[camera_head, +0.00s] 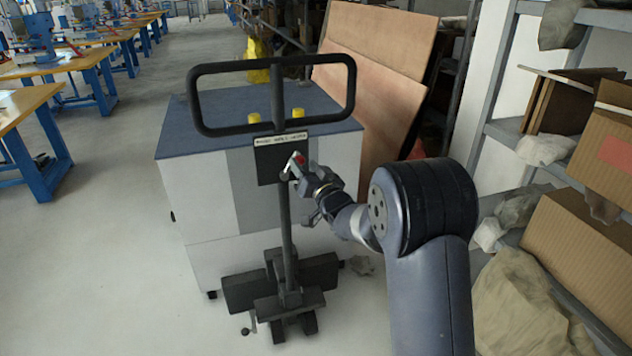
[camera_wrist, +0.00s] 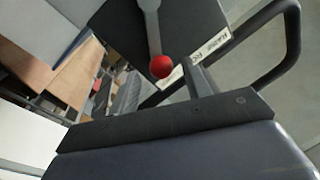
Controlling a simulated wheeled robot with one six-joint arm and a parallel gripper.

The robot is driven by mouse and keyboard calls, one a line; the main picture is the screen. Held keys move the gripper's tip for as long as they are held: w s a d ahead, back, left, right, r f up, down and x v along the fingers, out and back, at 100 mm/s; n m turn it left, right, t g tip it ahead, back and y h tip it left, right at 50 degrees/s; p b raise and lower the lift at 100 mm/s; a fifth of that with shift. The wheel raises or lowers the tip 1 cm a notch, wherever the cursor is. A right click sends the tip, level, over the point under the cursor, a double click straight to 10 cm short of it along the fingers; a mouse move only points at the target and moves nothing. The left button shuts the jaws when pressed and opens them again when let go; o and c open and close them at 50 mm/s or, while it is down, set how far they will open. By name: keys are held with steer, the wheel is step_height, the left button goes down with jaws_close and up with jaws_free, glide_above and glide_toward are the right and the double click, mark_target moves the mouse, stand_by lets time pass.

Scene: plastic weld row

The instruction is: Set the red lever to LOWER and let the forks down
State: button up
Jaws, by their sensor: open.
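The red lever knob (camera_head: 300,157) shows at the black panel (camera_head: 268,163) on the pallet truck's mast, below its loop handle (camera_head: 262,127). In the wrist view the red knob (camera_wrist: 161,67) ends a grey lever arm (camera_wrist: 152,28), in front of the dark panel and a white label strip (camera_wrist: 215,46). My gripper (camera_head: 294,174) is open at the panel's right side, close by the knob. Whether it touches the knob I cannot tell. The label is too small to read surely, so the lever's setting is unclear. The forks are mostly hidden behind the truck's black base (camera_head: 288,300).
A large grey cabinet (camera_head: 205,180) with yellow caps on top stands right behind the truck. Shelving with cardboard boxes (camera_head: 575,240) borders the right side. Brown boards (camera_head: 380,85) lean behind. Blue-legged workbenches (camera_head: 80,62) line the left, with clear floor between.

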mark_target(302, 163)
steer(key=v, duration=0.7)
steer(key=shift+s+d+b, duration=0.15)
steer(key=shift+s+b, duration=0.1)
steer(key=shift+b, duration=0.15)
steer(key=p+x, duration=0.1)
steer(key=x, duration=0.9)
steer(key=shift+w+a, duration=0.2)
steer(key=shift+w, duration=0.15)
steer(key=shift+p, duration=0.3)
